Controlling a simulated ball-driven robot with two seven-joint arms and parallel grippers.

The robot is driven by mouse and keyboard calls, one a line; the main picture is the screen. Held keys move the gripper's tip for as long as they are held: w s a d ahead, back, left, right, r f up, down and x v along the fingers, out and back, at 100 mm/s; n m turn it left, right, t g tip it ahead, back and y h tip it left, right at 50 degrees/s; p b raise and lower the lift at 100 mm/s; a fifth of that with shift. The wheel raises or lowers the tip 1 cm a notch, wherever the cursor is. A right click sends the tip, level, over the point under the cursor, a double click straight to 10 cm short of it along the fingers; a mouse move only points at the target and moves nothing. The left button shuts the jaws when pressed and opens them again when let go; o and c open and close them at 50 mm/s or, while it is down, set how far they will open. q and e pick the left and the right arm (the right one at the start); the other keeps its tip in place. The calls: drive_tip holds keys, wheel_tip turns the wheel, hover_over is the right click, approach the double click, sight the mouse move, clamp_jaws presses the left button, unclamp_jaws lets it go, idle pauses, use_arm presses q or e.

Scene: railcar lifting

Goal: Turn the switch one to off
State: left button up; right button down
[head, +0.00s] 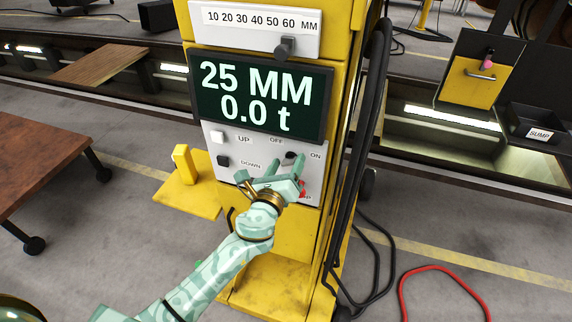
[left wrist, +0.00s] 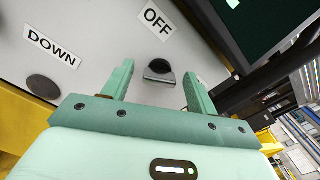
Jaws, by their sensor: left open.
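The dark rotary switch (head: 290,155) is on the light control panel (head: 228,178) of the yellow lifting column. An OFF label (head: 277,141) is at its upper left and an ON label (head: 315,156) at its right. My left gripper (head: 285,164) is open in front of the panel. In the left wrist view, the switch knob (left wrist: 158,70) shows between the two spread fingers, with the OFF label (left wrist: 157,19) above it. I cannot tell whether a finger touches the knob, nor which way it points. My right gripper is not in view.
UP (head: 217,138) and DOWN (head: 223,160) buttons sit left on the panel. A red control (head: 302,188) is partly hidden by my gripper. The display (head: 262,95) above reads 25 MM and 0.0 t. Black cables (head: 362,150) hang on the right; a brown table (head: 40,165) stands left.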

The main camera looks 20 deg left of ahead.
use_arm(q)
drive_tip(key=c, duration=1)
drive_tip(key=n+b, duration=0.1)
drive_tip(key=n, duration=0.2)
drive_tip(key=shift+f, duration=0.1)
drive_tip(key=n, duration=0.2)
drive_tip(key=shift+n, duration=0.3)
drive_tip(key=n+b, duration=0.1)
drive_tip(key=n, duration=0.2)
drive_tip(key=shift+a+f+n, duration=0.1)
drive_tip(key=shift+n, duration=1.5)
